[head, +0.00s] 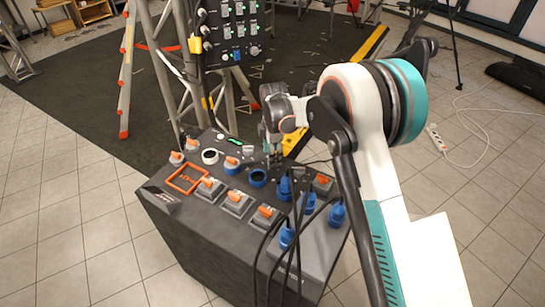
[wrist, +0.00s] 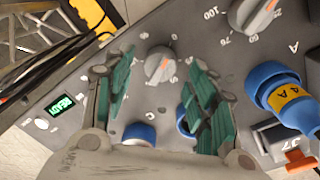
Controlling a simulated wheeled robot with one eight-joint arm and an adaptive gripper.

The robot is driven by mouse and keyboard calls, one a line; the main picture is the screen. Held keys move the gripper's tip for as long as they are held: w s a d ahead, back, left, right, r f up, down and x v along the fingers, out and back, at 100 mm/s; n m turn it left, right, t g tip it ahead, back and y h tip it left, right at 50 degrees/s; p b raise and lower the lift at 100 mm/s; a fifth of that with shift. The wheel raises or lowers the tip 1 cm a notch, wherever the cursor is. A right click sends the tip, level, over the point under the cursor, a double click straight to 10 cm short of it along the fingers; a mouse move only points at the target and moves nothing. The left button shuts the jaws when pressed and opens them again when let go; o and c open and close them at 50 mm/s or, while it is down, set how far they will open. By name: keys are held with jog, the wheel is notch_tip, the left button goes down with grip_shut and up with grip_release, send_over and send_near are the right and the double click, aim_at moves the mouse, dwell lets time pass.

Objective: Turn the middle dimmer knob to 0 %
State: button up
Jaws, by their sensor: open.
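In the wrist view, a round grey dimmer knob (wrist: 159,65) with an orange pointer mark sits between my fingers, with printed scale marks around it. The mark is on the knob's upper right side in the picture; the numbers there are too small to read. A second grey knob (wrist: 255,15) with an orange mark and a scale including 100, 75 and 50 is at the top right. I cannot tell from their row which is the middle one. My gripper (wrist: 154,82) is open, its teal pads apart on both sides of the first knob. In the head view, my gripper (head: 270,145) hides the knobs.
The dark console (head: 160,190) carries orange-lever switches (head: 237,203) and a square orange frame (head: 187,178). Blue plugs with black cables (head: 287,236) stand near its front right; one plug (wrist: 285,95) is close right of my fingers. An upright panel (head: 228,30) hangs behind the console.

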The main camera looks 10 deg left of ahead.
notch_tip(320, 180, up, 10)
jog(key=shift+s+d, duration=0.15)
jog(key=shift+s, duration=0.1)
jog(key=shift+f, duration=0.1)
